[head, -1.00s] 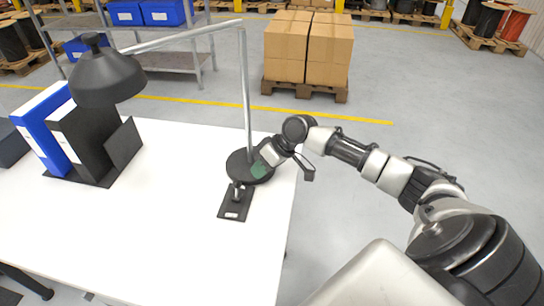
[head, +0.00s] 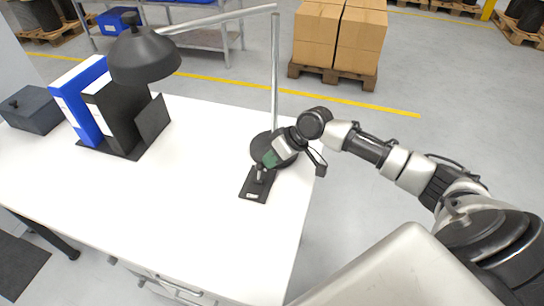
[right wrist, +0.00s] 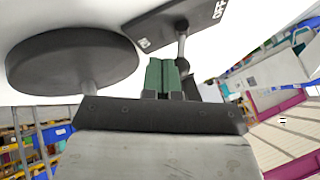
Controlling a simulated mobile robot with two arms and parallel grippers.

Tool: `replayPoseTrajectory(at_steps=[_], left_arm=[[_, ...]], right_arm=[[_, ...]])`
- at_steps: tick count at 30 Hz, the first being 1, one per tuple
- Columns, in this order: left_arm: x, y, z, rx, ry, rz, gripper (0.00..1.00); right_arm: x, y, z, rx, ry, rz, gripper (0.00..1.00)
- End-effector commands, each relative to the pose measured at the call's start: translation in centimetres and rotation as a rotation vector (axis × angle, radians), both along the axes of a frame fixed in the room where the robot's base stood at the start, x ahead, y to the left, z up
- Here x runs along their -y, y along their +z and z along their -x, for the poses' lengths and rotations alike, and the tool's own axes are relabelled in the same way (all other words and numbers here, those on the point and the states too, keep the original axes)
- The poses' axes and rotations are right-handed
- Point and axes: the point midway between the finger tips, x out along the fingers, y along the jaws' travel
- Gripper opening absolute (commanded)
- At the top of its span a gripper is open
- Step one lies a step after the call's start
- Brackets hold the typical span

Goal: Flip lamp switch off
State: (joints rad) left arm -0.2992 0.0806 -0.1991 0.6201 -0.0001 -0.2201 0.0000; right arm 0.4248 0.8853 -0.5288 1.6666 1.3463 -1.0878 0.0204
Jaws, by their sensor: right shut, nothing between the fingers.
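A black desk lamp stands on the table, with its shade (head: 145,57) at left, a grey pole (head: 275,80) and a round base (head: 288,158). A dark switch plate (head: 256,190) with an upright lever (head: 261,174) lies in front of the base. In the right wrist view the plate (right wrist: 160,28) bears "ON" and "OFF" lettering, and the lever (right wrist: 182,45) is beside my fingers. My right gripper (head: 269,159), with green fingertips (right wrist: 163,72), is shut and empty, close to the lever. I cannot tell whether they touch. My left gripper is not in view.
The white table (head: 190,195) is clear left of the switch. Blue (head: 82,98) and black (head: 115,112) binders stand farther left, with a dark box (head: 32,110) beyond. The lamp base and pole stand close behind my right gripper.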

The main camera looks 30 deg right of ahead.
Motion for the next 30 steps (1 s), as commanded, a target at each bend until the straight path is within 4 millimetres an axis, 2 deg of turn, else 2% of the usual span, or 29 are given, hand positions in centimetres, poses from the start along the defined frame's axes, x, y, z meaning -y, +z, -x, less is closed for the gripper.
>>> replayPoseTrajectory(at_steps=[20,30], left_arm=[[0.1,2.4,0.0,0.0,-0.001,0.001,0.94],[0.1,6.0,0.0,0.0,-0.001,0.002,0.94]], right_arm=[[-0.6,0.7,0.5,0.075,0.003,0.083,0.0],[-1.3,1.6,1.1,0.189,0.005,0.212,0.0]])
